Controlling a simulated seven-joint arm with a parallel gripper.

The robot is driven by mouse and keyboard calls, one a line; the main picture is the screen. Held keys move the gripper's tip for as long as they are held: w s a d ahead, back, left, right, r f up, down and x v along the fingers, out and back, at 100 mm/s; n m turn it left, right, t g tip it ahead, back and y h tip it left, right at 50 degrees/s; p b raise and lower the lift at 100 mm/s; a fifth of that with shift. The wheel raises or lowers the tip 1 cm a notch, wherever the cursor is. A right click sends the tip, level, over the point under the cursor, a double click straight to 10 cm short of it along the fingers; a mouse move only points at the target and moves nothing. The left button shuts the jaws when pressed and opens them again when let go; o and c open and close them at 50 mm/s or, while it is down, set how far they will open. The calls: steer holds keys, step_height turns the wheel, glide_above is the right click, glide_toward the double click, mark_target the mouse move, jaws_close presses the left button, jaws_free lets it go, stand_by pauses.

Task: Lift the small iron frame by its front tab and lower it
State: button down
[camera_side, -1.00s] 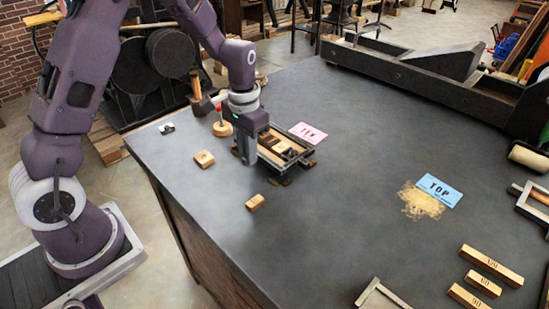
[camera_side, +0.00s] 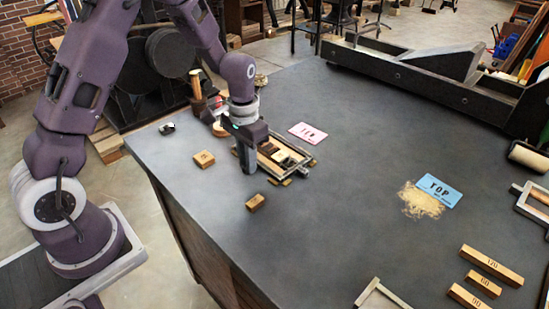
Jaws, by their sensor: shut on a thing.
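The small iron frame (camera_side: 302,167) is a grey rectangular frame around several wooden and dark pieces, near the table's left end. It looks roughly level and low, at or just above small wooden blocks (camera_side: 286,182) at its edge. I cannot tell whether it touches them. My gripper (camera_side: 248,170) points down at the frame's left side, close to the table, and is shut on the frame's front tab. The fingers hide the tab.
Small wooden blocks lie left (camera_side: 204,159) and in front (camera_side: 255,202) of my gripper. A pink card (camera_side: 308,133) lies behind the frame. A mallet (camera_side: 197,88) and a round wooden piece (camera_side: 220,128) stand behind my gripper. The table's middle is clear up to the blue card (camera_side: 440,190).

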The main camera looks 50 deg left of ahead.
steer(key=c, duration=1.3)
jaws_free()
steer(key=shift+r, duration=3.55)
steer(key=shift+r, duration=0.15)
steer(key=s+d+r+t, duration=0.2)
steer(key=s+d+r, duration=0.2)
steer(key=s+r, duration=0.5)
steer(key=s+r+t, duration=0.1)
steer(key=s+r, duration=0.1)
steer(key=s, duration=0.2)
steer(key=s+d+r+t, duration=0.1)
steer(key=s+r, duration=0.1)
steer(key=s, duration=0.3)
steer(key=s+d+r+t, duration=0.1)
steer(key=s+r, duration=0.1)
steer(key=s, duration=0.3)
steer(key=shift+d+t, duration=0.15)
steer(key=shift+t, duration=0.15)
